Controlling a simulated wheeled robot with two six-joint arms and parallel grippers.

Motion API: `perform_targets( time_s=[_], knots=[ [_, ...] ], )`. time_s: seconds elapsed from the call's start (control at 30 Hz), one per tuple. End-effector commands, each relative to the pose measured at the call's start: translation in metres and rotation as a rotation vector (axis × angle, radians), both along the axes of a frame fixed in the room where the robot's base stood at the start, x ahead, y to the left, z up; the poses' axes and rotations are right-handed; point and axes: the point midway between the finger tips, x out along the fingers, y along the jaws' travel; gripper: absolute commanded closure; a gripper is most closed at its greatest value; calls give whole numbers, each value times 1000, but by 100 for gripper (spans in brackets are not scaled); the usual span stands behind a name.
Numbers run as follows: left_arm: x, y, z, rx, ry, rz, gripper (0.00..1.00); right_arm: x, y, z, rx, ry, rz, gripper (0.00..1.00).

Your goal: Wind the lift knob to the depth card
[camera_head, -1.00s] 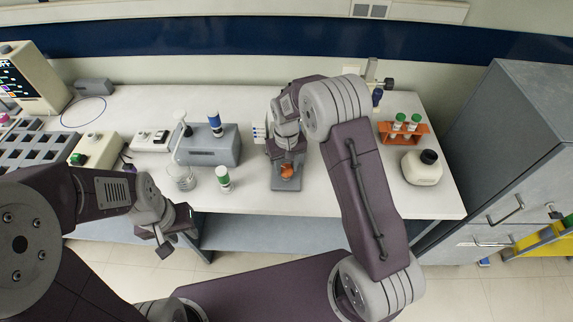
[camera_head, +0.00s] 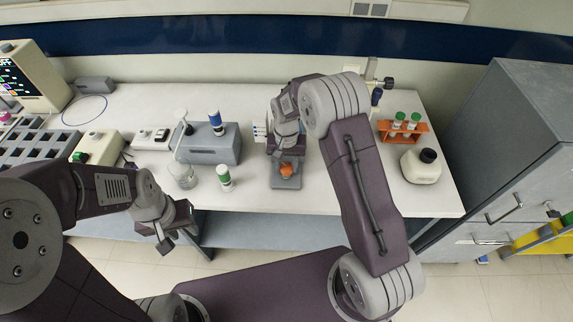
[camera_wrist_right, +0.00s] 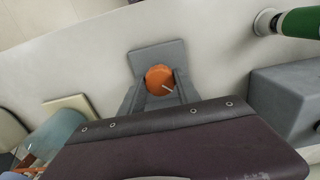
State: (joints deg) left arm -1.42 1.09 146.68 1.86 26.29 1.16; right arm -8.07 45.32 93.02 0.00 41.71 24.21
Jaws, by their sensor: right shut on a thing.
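An orange knob (camera_head: 287,169) sits on a small grey stand (camera_head: 286,183) near the bench's front edge. In the right wrist view the knob (camera_wrist_right: 159,79) shows a pale pointer line aimed to the lower right. My right gripper (camera_head: 287,160) reaches down over the stand and is shut on the knob, one grey finger on each side. A small white card with blue marks (camera_head: 259,129) stands just behind and left; I cannot tell if it is the depth card. My left gripper (camera_head: 176,236) hangs in front of the bench, away from the knob; its jaw gap is unclear.
A green-capped bottle (camera_head: 224,178), a glass beaker (camera_head: 183,175) and a grey apparatus (camera_head: 208,150) stand left of the stand. An orange tube rack (camera_head: 402,132) and a cream bottle (camera_head: 421,167) stand to the right. Bench between stand and cream bottle is mostly clear.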

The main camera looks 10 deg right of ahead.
Motion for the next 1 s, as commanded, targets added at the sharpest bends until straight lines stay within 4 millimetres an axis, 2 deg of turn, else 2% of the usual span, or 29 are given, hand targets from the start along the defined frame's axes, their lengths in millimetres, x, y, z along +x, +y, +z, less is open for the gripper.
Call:
perform_targets(
  time_s=[0.2,0.23,0.3,0.57,0.67,1.0],
  knots=[
    [0,0,0,0,0,0,64,1,0,1,1,-5,1,100],
    [0,0,0,0,0,0,64,2,0,1,1,-5,1,53],
    [0,0,0,0,0,0,64,1,0,1,0,-4,1,40],
    [0,0,0,0,0,0,64,1,0,1,0,-2,1,40],
    [0,0,-2,0,0,0,64,2,0,8,1,-5,1,40],
    [0,0,-13,0,0,0,64,2,0,77,1,-7,1,40]
  ],
)
